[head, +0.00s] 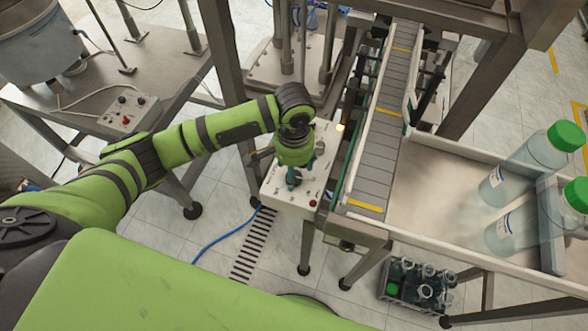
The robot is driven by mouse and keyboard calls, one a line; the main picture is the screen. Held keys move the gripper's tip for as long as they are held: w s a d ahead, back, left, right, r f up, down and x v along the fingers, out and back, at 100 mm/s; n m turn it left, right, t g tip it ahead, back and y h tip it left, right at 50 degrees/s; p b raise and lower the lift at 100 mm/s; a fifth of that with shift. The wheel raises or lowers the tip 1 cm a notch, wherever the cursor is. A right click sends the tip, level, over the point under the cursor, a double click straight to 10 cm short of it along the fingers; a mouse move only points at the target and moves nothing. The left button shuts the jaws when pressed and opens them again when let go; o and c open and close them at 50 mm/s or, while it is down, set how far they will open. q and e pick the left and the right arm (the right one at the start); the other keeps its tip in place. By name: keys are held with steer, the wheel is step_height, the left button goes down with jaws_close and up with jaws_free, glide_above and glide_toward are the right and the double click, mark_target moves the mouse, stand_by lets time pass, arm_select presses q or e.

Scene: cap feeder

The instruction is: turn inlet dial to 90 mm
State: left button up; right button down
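My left arm comes in from the left and bends down over a pale control panel (299,204) beside the conveyor. My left gripper (294,180) points down at this panel, with teal parts showing below the green wrist. Whether its fingers are apart or closed on something is too small to tell. The inlet dial cannot be made out; the gripper and wrist cover the middle of the panel. My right gripper is not in view.
The grey slatted conveyor (380,150) runs just right of the panel. A pale tray (430,190) at right holds clear bottles with green caps (566,136). A crate of small bottles (415,290) sits on the floor. Another control box (128,112) is on the left table.

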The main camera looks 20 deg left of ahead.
arm_select(q)
steer(key=shift+f, duration=1.2)
steer(key=c, duration=1.2)
steer(key=shift+o, duration=0.2)
steer(key=m, duration=0.3)
steer(key=shift+m, duration=2.2)
